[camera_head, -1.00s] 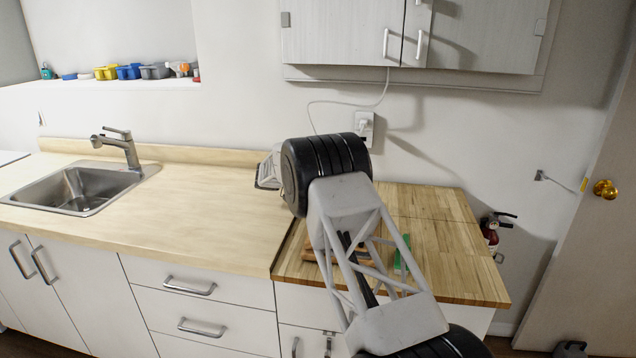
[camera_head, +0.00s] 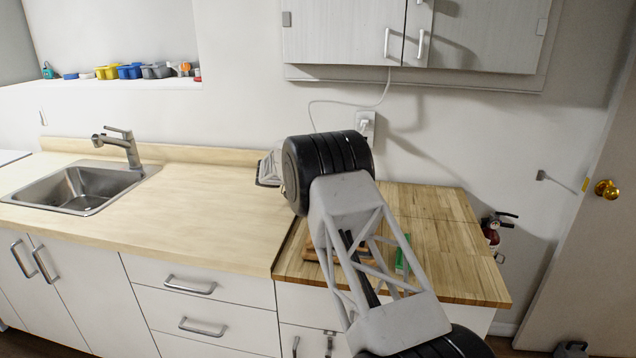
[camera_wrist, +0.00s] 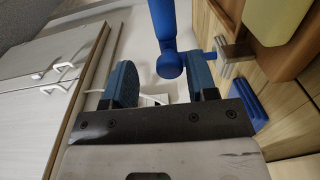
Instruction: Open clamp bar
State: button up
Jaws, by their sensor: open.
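A blue bar with a rounded end (camera_wrist: 170,64), which looks like the clamp bar, shows at the top middle of the wrist view. My gripper (camera_wrist: 163,84) is open, with one blue-padded finger to each side of the rounded end. I cannot tell whether a finger touches it. A small blue rod and a metal piece (camera_wrist: 236,52) lie to the right, by the right finger. A lower blue part (camera_wrist: 248,105) lies against the wood. In the head view my arm hides the clamp and the gripper.
A brown wooden piece (camera_wrist: 290,58) with a yellow block (camera_wrist: 278,18) is close on the right of the wrist view. In the head view a green item (camera_head: 402,258) lies on the butcher-block counter (camera_head: 455,262). Upper cabinets (camera_head: 340,35) hang above.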

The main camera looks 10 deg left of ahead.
jog(key=s+d+r, duration=0.2)
jog(key=s+d, duration=0.1)
jog(key=s, duration=0.4)
jog(key=s+d+r, duration=0.2)
jog(key=s, duration=0.6)
jog(key=shift+d, duration=0.4)
dwell(0.4)
jog(key=shift+c, duration=0.3)
